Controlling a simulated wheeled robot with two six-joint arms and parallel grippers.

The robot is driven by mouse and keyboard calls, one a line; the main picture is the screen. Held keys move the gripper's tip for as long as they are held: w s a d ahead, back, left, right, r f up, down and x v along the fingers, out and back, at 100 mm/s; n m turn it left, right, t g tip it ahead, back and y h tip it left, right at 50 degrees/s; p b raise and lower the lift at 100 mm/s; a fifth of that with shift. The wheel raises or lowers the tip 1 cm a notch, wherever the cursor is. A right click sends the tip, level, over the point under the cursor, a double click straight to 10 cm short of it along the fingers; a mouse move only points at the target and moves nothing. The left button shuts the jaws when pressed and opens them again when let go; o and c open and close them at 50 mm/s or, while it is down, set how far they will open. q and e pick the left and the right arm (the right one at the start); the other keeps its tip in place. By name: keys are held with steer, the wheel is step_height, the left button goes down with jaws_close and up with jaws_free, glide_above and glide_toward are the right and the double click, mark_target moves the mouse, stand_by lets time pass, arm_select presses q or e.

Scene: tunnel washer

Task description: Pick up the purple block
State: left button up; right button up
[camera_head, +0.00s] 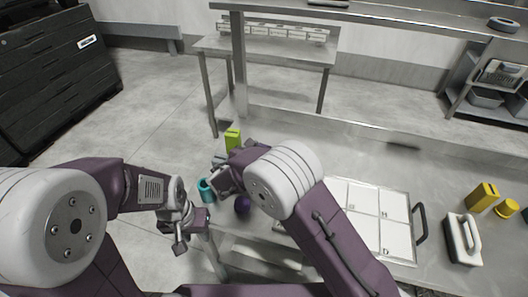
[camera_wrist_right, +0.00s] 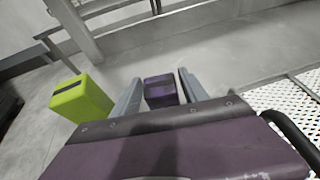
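The purple block (camera_wrist_right: 160,91) has a dark top and shows between the two grey fingers of my right gripper (camera_wrist_right: 160,78) in the right wrist view. The fingers stand apart, one on each side of the block, with a narrow gap at the left finger. Contact at the right finger cannot be told. In the head view my right gripper (camera_head: 219,162) is over the table's left end, partly covered by my arm, and I cannot make out the block there. My left gripper (camera_head: 176,236) hangs off the table's left edge, with nothing visible in it.
A yellow-green block (camera_head: 232,139) stands left of the purple block; it also shows in the wrist view (camera_wrist_right: 80,99). A teal cylinder (camera_head: 207,190) and a purple ball (camera_head: 242,205) are nearby.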

mark_target(263, 147)
steer(key=c, duration=0.5)
steer(key=shift+w+f, duration=0.1)
steer(key=shift+f, duration=0.05)
jaws_close()
steer(key=shift+w, duration=0.1)
step_height(263, 147, up, 4)
steer(key=shift+r+p, duration=0.25)
steer(key=shift+p, duration=0.4)
steer(key=s+d+r, duration=0.6)
steer(key=d, duration=0.3)
steer(key=shift+s+d+r, duration=0.3)
steer(key=shift+d, duration=0.1)
